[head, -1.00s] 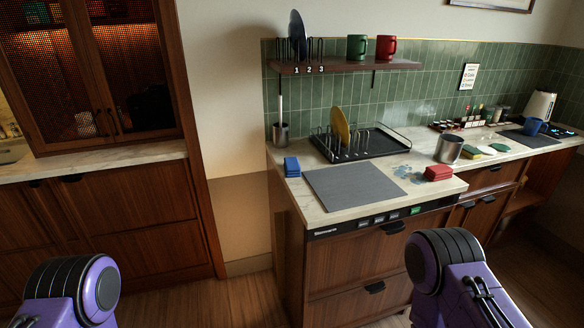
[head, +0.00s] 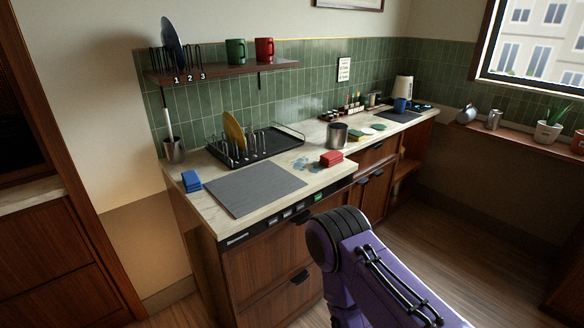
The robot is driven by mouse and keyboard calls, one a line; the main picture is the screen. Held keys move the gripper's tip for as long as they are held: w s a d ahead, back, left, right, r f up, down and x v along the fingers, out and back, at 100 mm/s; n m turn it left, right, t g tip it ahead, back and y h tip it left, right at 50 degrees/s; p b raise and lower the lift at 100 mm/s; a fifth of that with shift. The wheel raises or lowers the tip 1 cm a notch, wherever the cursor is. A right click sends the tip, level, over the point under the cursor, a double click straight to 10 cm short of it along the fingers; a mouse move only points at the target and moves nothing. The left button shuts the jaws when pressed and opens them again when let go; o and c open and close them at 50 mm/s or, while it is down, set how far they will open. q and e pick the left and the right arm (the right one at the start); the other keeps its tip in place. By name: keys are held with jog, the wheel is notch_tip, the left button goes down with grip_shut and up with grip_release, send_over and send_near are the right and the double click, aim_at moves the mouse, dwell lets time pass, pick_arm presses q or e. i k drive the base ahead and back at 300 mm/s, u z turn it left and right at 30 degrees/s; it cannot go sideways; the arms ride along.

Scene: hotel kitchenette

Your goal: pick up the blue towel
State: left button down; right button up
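The blue towel (head: 192,181) is a small folded stack on the left end of the counter. It lies beside the left edge of the grey mat (head: 252,188). A folded red towel (head: 331,158) lies to the right, past the mat. One purple arm link of mine shows at the bottom centre right. Neither of my grippers is in view. Nothing touches the blue towel.
A dish rack (head: 255,147) with a yellow plate (head: 234,132) stands behind the mat. A metal pot (head: 337,134) stands further right. A utensil holder (head: 174,150) is behind the blue towel. A shelf (head: 222,71) with mugs hangs above. Floor shows right of the counter.

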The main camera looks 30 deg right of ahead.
aim_at(192, 182)
jog(key=u, duration=1.45)
jog(key=i, duration=1.75)
jog(key=z, duration=0.6)
